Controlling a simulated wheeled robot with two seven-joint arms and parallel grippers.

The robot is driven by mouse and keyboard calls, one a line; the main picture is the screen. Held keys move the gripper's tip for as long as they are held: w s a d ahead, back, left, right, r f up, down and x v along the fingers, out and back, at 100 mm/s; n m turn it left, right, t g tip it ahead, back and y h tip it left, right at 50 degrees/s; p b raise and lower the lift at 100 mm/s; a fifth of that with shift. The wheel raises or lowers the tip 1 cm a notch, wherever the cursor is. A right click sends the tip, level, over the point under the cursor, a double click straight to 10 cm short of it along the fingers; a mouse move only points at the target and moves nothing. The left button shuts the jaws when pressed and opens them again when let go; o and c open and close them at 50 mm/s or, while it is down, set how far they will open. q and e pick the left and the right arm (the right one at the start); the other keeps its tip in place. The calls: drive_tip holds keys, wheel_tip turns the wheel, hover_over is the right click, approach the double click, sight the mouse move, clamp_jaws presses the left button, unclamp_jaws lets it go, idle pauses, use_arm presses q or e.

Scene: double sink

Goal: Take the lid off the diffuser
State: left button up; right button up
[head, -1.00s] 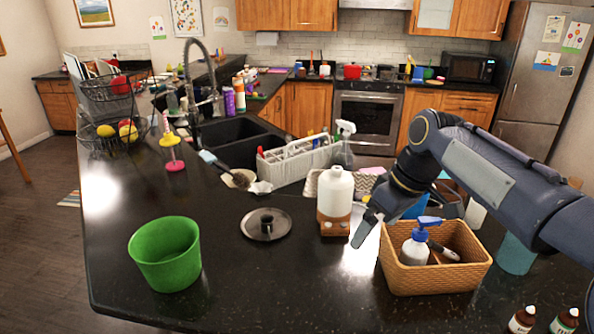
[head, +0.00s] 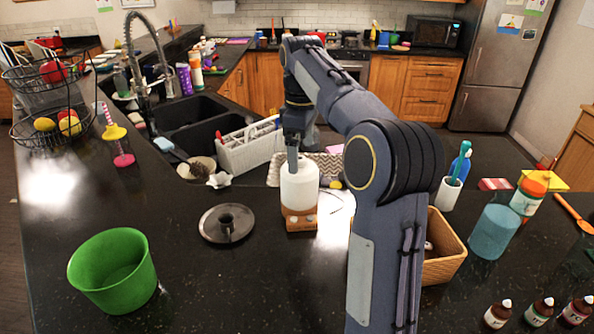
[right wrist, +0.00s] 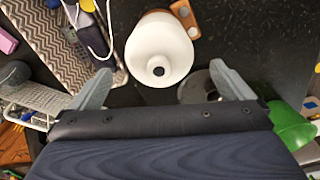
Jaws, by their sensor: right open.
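The diffuser has a white rounded lid (head: 299,188) on a wooden base (head: 300,221) and stands upright on the dark counter. In the right wrist view the lid (right wrist: 160,48) shows from above with a small dark hole in its top, and the base (right wrist: 184,18) sticks out beside it. My right gripper (head: 293,158) is at the top of the diffuser; in the wrist view its fingers (right wrist: 160,75) are spread wide with the lid in the gap between them, apart from both. Whether the fingertips are above or level with the lid is unclear. My left gripper is out of view.
A grey metal disc (head: 226,224) lies left of the diffuser, with a green bucket (head: 112,272) nearer the front-left edge. A light caddy (head: 248,147) stands behind. A wicker basket (head: 446,258) is to the right, partly behind my arm.

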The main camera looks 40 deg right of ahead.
sight(300, 158)
drive_tip(key=shift+w+f+p, duration=0.15)
drive_tip(key=shift+f+p, duration=0.15)
drive_tip(key=shift+f, duration=2.5)
drive_tip(key=c, duration=0.9)
drive_tip(key=shift+o, duration=0.2)
drive_tip(key=shift+r, duration=0.15)
